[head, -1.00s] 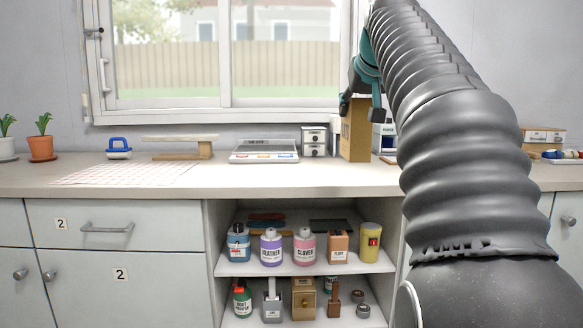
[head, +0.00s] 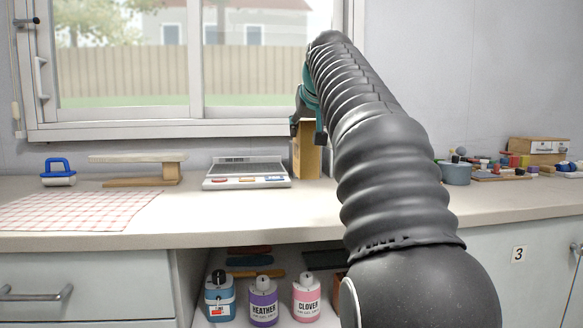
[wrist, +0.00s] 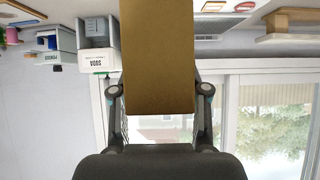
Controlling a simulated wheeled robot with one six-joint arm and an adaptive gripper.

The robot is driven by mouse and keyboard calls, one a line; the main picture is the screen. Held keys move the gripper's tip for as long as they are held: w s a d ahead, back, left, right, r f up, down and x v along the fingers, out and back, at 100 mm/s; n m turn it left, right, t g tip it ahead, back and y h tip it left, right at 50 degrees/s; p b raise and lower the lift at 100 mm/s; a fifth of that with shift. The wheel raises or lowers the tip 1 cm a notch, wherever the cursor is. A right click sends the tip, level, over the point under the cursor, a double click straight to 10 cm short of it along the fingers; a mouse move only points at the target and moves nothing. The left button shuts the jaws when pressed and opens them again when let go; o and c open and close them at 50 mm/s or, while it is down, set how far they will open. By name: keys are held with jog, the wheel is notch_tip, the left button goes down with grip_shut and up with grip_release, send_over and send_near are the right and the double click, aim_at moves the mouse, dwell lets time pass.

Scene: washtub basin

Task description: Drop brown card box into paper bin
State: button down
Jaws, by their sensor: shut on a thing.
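The brown card box (head: 307,160) is a tall tan box above or at the back of the countertop, right of the scale. My gripper (head: 308,131) is shut on its upper part. My arm hides part of the box in the head view, so I cannot tell whether its base touches the counter. In the wrist view the box (wrist: 158,60) fills the upper middle, between the gripper's fingers (wrist: 158,95). I cannot make out a paper bin in either view.
A scale (head: 246,174), a wooden stand (head: 142,172) and a blue-handled tool (head: 58,173) stand on the counter (head: 240,216). A grey-blue pot (head: 456,173) and small coloured items are at right. Bottles stand on the shelf below. The front counter is largely clear.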

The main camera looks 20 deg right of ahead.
jog(key=w+f, duration=0.1)
jog(key=w, duration=0.1)
jog(key=w+f, duration=0.1)
jog(key=w, duration=0.1)
jog(key=w+f, duration=0.1)
jog(key=w, duration=0.1)
jog(key=shift+a+f, duration=0.3)
jog(key=shift+w+f+b, duration=0.2)
jog(key=shift+f+b, duration=0.2)
jog(key=shift+f, duration=0.7)
jog(key=shift+w+f+b, duration=0.15)
jog(key=shift+f+b, duration=0.25)
jog(key=shift+f, duration=0.7)
jog(key=shift+f, duration=0.1)
jog(key=c, duration=0.6)
grip_release()
jog(key=shift+o, duration=0.2)
